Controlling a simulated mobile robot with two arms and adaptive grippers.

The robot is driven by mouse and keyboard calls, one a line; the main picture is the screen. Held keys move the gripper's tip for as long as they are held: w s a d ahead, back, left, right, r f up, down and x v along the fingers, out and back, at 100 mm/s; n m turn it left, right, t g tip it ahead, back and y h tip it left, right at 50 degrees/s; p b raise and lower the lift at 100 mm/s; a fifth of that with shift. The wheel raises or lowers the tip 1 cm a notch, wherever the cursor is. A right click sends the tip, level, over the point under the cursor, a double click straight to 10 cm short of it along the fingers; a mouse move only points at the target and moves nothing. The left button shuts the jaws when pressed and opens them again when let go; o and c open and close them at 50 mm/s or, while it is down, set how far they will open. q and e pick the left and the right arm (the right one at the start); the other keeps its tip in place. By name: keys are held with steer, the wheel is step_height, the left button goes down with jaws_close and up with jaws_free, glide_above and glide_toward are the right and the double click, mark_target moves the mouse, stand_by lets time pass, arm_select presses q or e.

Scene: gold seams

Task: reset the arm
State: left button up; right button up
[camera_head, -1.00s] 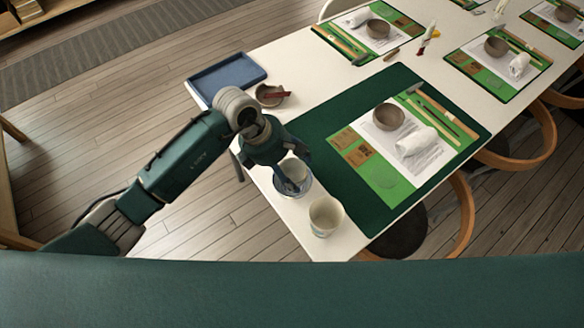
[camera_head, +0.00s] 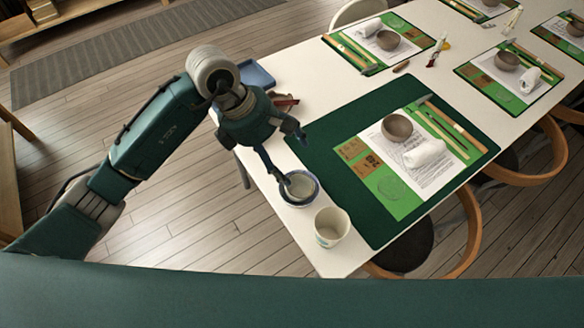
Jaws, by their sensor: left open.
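My left gripper (camera_head: 291,158) is open and empty above the near left end of the white table. Its fingers are spread, one toward the green mat and one over a small blue-rimmed bowl (camera_head: 299,188). The bowl holds something pale, and the lower finger covers part of it. I cannot tell whether that finger touches the bowl. My left arm (camera_head: 160,130) reaches in from the left. My right gripper is not in view.
A pale cup (camera_head: 331,226) stands near the table's front edge. A dark green mat (camera_head: 330,140) carries a grey bowl (camera_head: 397,127), a white roll (camera_head: 425,153) and tools. A blue tray (camera_head: 256,74) is partly hidden behind my arm. Chairs flank the table.

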arm_select(q)
steer(key=shift+v, duration=1.15)
steer(key=shift+d, duration=0.1)
